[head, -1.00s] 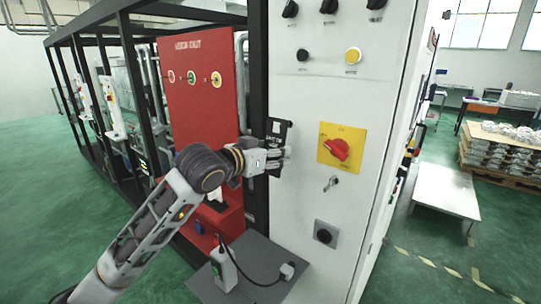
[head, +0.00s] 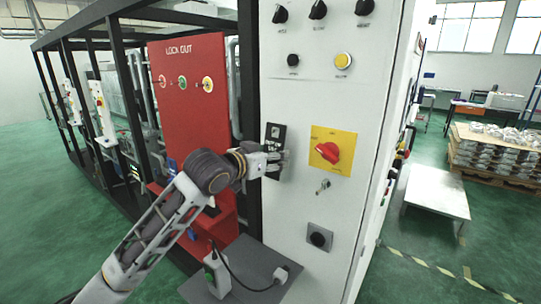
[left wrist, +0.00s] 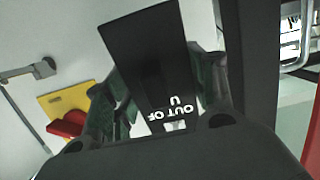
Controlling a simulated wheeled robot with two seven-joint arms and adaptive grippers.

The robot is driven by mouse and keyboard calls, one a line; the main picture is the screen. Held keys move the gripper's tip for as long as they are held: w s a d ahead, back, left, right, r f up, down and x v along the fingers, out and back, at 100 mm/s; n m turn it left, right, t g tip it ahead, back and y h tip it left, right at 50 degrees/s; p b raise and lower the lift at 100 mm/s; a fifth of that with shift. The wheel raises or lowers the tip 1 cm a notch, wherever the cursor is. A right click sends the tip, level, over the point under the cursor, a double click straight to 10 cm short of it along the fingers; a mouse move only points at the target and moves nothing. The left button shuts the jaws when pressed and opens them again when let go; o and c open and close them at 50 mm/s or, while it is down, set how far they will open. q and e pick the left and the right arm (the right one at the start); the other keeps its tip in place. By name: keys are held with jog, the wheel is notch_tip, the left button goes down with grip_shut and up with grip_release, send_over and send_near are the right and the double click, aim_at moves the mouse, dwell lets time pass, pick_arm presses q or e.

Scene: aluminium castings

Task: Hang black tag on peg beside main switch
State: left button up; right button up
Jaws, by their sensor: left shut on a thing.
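The black tag (head: 275,132) is a flat plate with white lettering, upright in front of the white cabinet, left of the main switch. My left gripper (head: 276,161) is shut on its lower part. In the left wrist view the tag (left wrist: 148,55) sits between the fingers (left wrist: 165,100), with "OUT OF" lettering upside down. The main switch (head: 327,152) is a red knob on a yellow plate; it also shows in the left wrist view (left wrist: 68,126). I cannot make out the peg, nor whether the tag touches the cabinet. My right gripper is out of view.
A key (head: 323,187) sticks out of the cabinet (head: 300,215) below the switch, with a black round fitting (head: 319,239) lower down. Left stand a red lockout board (head: 184,120) and black frame posts. A grey shelf (head: 245,262) with a cabled device lies below my arm.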

pick_arm(q)
jog(key=shift+w+f, duration=0.1)
jog(key=o, duration=1.1)
jog(key=v, duration=1.2)
dwell(0.6)
dwell(0.4)
